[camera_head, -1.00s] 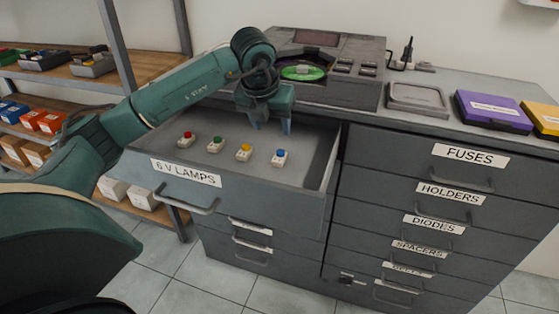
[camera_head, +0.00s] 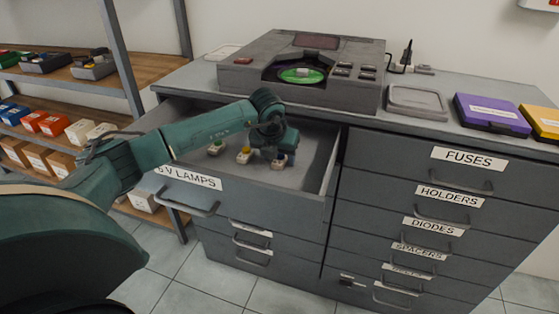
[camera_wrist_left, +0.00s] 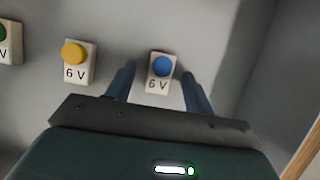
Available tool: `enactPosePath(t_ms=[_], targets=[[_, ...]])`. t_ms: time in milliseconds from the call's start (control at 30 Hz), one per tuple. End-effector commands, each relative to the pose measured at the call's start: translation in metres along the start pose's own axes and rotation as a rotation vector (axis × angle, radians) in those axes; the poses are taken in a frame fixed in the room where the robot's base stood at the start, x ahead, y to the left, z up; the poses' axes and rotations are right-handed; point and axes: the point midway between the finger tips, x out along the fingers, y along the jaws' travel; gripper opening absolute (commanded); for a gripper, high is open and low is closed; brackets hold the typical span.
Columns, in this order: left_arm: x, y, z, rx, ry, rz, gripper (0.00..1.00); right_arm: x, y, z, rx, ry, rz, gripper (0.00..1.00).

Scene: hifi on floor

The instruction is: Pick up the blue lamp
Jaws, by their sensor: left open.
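The blue lamp (camera_wrist_left: 162,67) has a round blue top on a white block marked 6 V. It stands in the open drawer labelled 6 V LAMPS (camera_head: 188,177). In the left wrist view it sits between the two fingers of my left gripper (camera_wrist_left: 160,85), with gaps on both sides. My left gripper (camera_head: 268,160) is low in the drawer and open. In the head view it mostly hides the blue lamp. My right gripper is not in view.
The yellow lamp (camera_wrist_left: 75,56) stands just left of the blue one, and a green lamp (camera_head: 215,147) stands farther left. The drawer's side wall (camera_head: 328,172) is close on the right. A grey hi-fi player (camera_head: 250,77) stands on the cabinet top behind.

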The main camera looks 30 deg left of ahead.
Motion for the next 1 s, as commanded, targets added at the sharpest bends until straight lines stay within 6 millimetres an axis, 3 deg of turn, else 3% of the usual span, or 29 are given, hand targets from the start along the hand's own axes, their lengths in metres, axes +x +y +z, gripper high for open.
enactPosePath(t_ms=[200, 767, 1000], targets=[[0.0006, -0.0001, -0.0001, 0.000, 0.000, 0.000, 0.51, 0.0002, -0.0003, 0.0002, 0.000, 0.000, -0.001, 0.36], [0.0001, -0.0001, 0.0001, 0.000, 0.000, 0.000, 0.05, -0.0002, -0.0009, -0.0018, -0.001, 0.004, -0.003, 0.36], [-0.0013, -0.0001, 0.0009, 0.000, -0.001, -0.001, 0.05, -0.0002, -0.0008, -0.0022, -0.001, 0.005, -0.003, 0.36]])
